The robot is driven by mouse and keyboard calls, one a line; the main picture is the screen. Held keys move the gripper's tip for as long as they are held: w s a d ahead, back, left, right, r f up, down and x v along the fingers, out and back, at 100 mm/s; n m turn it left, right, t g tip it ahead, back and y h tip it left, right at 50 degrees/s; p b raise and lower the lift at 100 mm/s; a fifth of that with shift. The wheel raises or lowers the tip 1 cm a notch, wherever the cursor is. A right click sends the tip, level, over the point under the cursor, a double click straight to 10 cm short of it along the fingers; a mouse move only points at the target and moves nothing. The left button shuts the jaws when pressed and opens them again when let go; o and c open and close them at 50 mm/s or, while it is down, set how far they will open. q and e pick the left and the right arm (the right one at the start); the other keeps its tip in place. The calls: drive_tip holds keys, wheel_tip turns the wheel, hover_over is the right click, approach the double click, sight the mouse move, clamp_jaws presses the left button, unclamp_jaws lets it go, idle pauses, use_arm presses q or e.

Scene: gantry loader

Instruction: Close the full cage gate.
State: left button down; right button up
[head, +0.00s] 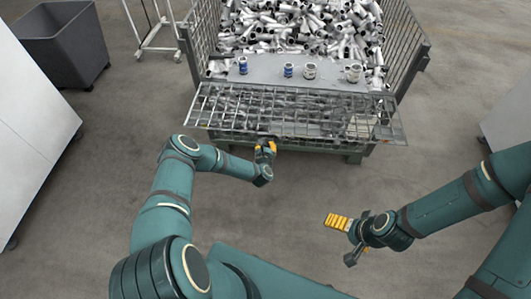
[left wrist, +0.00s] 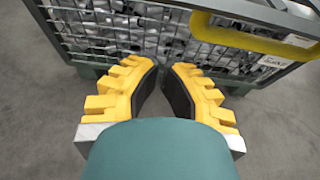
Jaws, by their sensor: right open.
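The full cage (head: 412,62) stands at the top middle of the head view, heaped with grey and white pipe fittings. Its mesh gate (head: 195,110) spans the near side and slants out toward me, its lower edge in the picture nearest me. My left gripper (head: 266,147) is close by the gate's near edge. In the left wrist view its fingers (left wrist: 164,72) are apart with nothing between them. A yellow handle (left wrist: 245,38) on a dark rail lies beyond them, apart from the fingertips. My right gripper (head: 344,240) is open and empty, away from the cage at lower right.
A grey board (head: 265,68) with several small cans lies at the cage front, behind the gate. A dark bin (head: 60,45) and a white trolley (head: 158,35) stand at upper left. White cabinets edge both sides. The floor before the cage is clear.

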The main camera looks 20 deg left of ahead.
use_arm(q)
drive_tip(key=r, duration=0.4)
drive_tip(key=shift+w, duration=0.2)
use_arm(e)
drive_tip(key=shift+f, duration=0.1)
